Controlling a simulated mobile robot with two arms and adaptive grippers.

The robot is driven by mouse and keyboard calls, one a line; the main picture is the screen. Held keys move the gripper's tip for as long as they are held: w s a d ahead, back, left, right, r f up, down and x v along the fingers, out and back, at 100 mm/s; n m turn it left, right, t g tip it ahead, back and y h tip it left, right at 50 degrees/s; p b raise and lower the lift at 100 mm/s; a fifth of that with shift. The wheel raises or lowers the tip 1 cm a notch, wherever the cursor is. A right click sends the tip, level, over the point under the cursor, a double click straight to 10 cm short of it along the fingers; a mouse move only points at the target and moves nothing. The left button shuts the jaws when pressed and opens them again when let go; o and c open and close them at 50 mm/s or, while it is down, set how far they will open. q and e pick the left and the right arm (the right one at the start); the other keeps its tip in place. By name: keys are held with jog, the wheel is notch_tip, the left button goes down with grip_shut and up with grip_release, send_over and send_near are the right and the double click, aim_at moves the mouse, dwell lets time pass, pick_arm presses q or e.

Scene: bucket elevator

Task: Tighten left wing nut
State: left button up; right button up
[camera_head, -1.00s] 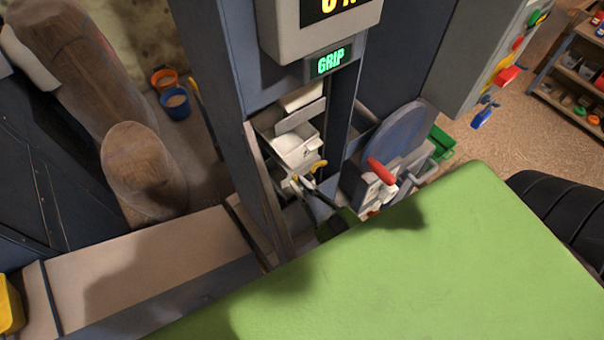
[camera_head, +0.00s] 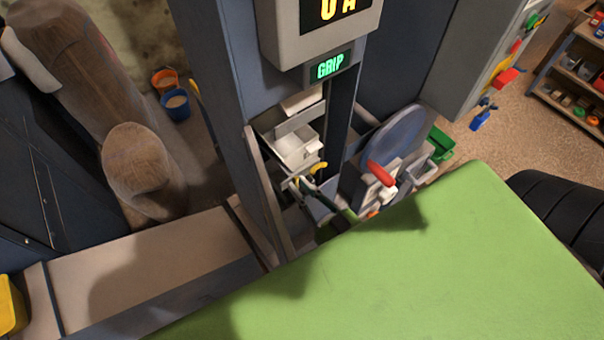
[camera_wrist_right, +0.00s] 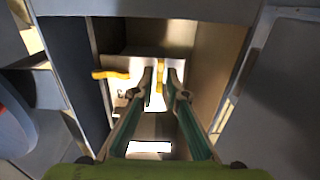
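Two yellow wing nuts sit on a pale bracket in the elevator shaft. In the right wrist view, one wing nut (camera_wrist_right: 160,75) stands upright between the fingertips of my right gripper (camera_wrist_right: 161,80). Narrow bright gaps show beside it, so the fingers look apart from it. The other wing nut (camera_wrist_right: 110,74) lies crosswise to the left, clear of the fingers. In the head view, my right gripper (camera_head: 306,184) reaches into the shaft with its tips at the left wing nut (camera_head: 296,182); the right wing nut (camera_head: 320,168) is just beyond. My left gripper is not in view.
A white box-like bucket (camera_head: 295,147) sits just above the nuts. A red handle (camera_head: 381,173) and a blue-grey wheel (camera_head: 397,137) stand close to the right. The shaft walls leave little side room. A display (camera_head: 330,65) above reads GRIP.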

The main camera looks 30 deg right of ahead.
jog(key=shift+o, duration=0.3)
jog(key=s+d, duration=0.1)
jog(key=s, duration=1.1)
jog(key=shift+d, duration=0.35)
